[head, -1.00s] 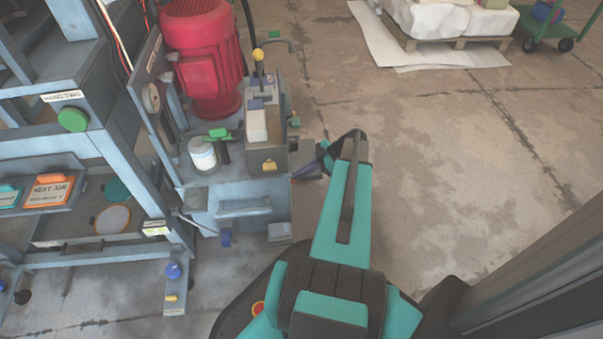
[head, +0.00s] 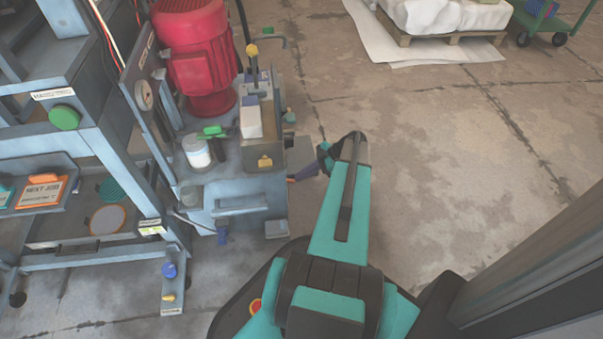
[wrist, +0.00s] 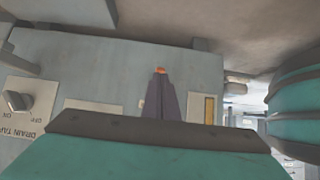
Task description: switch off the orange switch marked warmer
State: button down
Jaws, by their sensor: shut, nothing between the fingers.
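A small orange piece (wrist: 160,70) shows in the wrist view on a grey-blue panel, right at the tips of my gripper (wrist: 162,82). It looks like an orange switch, but its label does not show and most of it is hidden by the fingers. I cannot tell whether the fingers touch it. My gripper is shut with nothing between the fingers.
A grey rotary knob (wrist: 44,96) marked drain tap sits left on the same panel in the wrist view. In the head view a red motor (head: 195,60), a white jar (head: 197,153) and a rack with a green knob (head: 64,117) stand left. Open floor (head: 450,150) lies right.

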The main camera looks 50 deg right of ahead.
jog(key=shift+r, duration=0.3)
jog(key=shift+r, duration=0.6)
jog(key=s+d+r+p, duration=0.1)
jog(key=s+d+p, duration=0.3)
jog(key=s+d, duration=0.3)
jog(key=shift+s+d+r+p, duration=0.2)
jog(key=shift+d+r+p, duration=0.2)
jog(key=shift+d, duration=0.45)
jog(key=shift+s, duration=0.1)
dwell(0.5)
